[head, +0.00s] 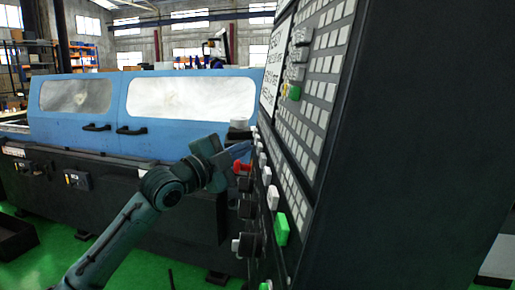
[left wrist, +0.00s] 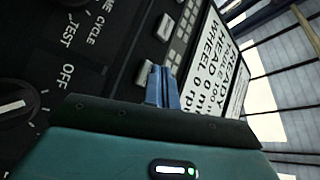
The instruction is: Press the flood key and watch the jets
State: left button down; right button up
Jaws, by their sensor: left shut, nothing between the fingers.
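The dark control panel (head: 345,160) stands at the right in the head view, seen at a steep angle. It carries rows of pale keys (head: 327,95); I cannot tell which is the flood key. My left gripper (head: 243,151) is at the panel's left edge, close to its lower buttons; contact is not clear. In the left wrist view its blue fingers (left wrist: 162,86) are shut together and empty, in front of the panel near a few grey keys (left wrist: 165,27). The jets are not visible; the machine's windows (head: 190,98) look pale and cloudy. My right gripper is not in view.
A red knob (head: 242,168), dark knobs (head: 247,208) and a green button (head: 282,229) stick out below the gripper. The wrist view shows a dial marked OFF (left wrist: 15,108) and a white screen (left wrist: 222,65). The blue grinder doors (head: 120,100) are closed behind.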

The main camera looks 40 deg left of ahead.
pick_arm(q)
jog(key=shift+w+d, duration=0.2)
dwell(0.5)
jog(key=shift+w+d+f+p, duration=0.1)
jog(key=shift+w+d+p, duration=0.05)
jog(key=shift+d+p, duration=0.15)
jog(key=shift+a, duration=0.1)
dwell(0.5)
jog(key=shift+s+a+b, duration=0.45)
jog(key=shift+s+a, duration=0.05)
jog(key=shift+a, duration=0.05)
jog(key=s+a+b, duration=0.1)
jog(key=a+b, duration=0.1)
jog(key=s+a+r+b, duration=0.1)
jog(key=s+b, duration=0.1)
jog(key=shift+s+a, duration=0.1)
jog(key=shift+a, duration=0.3)
